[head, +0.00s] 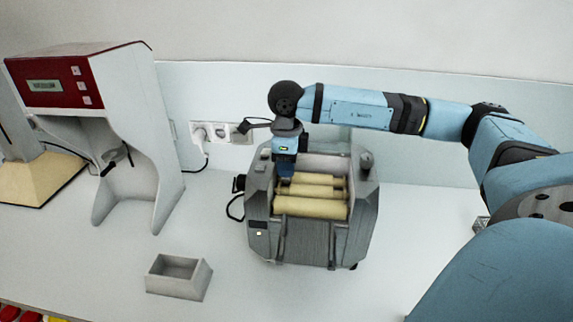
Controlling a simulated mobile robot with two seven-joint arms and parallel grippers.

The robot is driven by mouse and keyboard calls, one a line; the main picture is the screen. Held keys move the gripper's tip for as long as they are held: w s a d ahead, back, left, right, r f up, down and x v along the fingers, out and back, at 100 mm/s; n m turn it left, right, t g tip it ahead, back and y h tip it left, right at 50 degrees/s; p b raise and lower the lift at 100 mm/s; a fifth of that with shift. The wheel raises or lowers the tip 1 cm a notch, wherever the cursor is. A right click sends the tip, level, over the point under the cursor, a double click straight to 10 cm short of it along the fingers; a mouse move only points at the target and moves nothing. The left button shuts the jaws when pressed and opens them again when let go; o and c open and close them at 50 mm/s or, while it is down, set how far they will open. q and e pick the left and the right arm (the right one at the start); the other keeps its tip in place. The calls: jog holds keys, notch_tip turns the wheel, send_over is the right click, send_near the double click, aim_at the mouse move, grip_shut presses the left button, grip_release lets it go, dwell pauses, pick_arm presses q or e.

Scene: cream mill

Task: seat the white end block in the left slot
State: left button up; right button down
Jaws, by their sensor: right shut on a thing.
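The grey mill (310,239) stands on the counter, with several cream rollers (310,207) lying across its open top. My right gripper (286,175) points down at the left end of the rollers, over the left slot area. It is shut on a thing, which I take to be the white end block. The gripper hides the block, so I cannot tell how it sits in the left slot or whether it touches the mill. My left gripper is not in view.
An empty grey box (178,290) stands at the front left. A white machine with a red top (75,82) stands at the left. A wall socket (222,132) with plugs and cables is behind the mill. The counter between box and mill is clear.

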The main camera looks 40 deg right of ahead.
jog(key=shift+f, duration=0.15)
jog(key=c, duration=0.9)
grip_release()
jog(key=shift+c, duration=0.2)
notch_tip(320, 180, up, 14)
jog(key=b, duration=0.2)
jog(key=shift+f, duration=0.15)
